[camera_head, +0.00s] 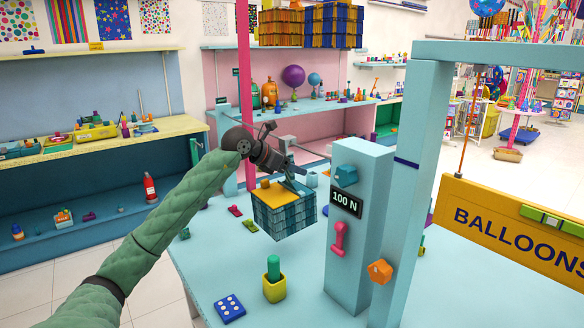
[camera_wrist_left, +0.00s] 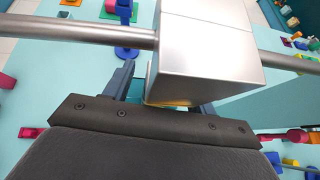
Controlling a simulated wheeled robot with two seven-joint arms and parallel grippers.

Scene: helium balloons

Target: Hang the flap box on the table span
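The flap box (camera_head: 284,216), patterned in teal and dark with a yellow top, shows in the head view over the blue table (camera_head: 215,262). Whether it touches the table is unclear. My left gripper (camera_head: 296,186) reaches down to the right part of its top. The contact is too small to judge. In the left wrist view the fingers show on both sides of a silver block (camera_wrist_left: 205,50), which hides what lies between them. A yellow sliver shows under this block. A metal rod (camera_wrist_left: 85,30) runs out from both sides of it. My right gripper is not in view.
A blue pillar (camera_head: 362,235) with a "100 N" display stands right of the box. A pink post (camera_head: 245,90) rises behind it. A BALLOONS sign (camera_head: 505,232) hangs at right.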

